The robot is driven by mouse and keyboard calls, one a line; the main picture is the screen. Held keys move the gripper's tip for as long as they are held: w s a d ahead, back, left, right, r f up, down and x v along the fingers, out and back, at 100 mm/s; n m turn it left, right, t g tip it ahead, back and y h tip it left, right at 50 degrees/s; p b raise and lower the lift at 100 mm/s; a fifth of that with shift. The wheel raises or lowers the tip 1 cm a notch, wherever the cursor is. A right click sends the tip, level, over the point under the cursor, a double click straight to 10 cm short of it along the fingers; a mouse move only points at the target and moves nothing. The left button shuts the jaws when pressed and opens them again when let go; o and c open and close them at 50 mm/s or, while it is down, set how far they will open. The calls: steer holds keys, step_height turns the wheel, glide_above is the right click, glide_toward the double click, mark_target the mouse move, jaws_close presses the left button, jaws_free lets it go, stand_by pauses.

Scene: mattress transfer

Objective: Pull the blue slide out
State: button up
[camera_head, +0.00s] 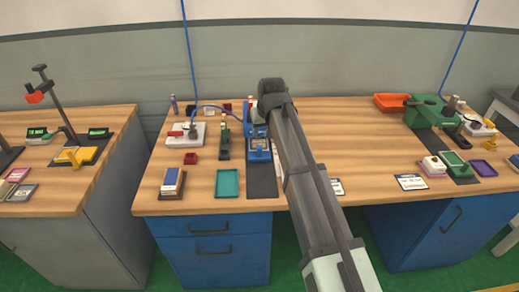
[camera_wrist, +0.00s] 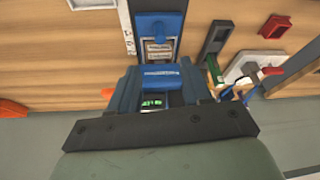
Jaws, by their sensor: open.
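The blue slide (camera_head: 259,148) sits on a dark strip at the front of a blue device on the middle bench. In the wrist view the slide (camera_wrist: 158,27) is at the top centre, with a pale window beside it, and the blue device body (camera_wrist: 155,78) with a small green display is below it. My gripper (camera_head: 266,108) is open and above the back of the device, behind the slide. A dark bar of it (camera_wrist: 160,128) crosses the lower wrist view.
A dark clamp-like stand (camera_head: 223,145) and a white device (camera_head: 186,134) with a red part stand to the left. A teal tray (camera_head: 228,183) and a blue-and-white block (camera_head: 172,183) lie near the front edge. The dark strip (camera_head: 262,182) before the slide is clear.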

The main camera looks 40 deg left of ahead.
mark_target(260, 148)
steer(key=x, duration=1.3)
steer(key=shift+a+f, duration=0.1)
steer(key=shift+f, duration=0.3)
jaws_close()
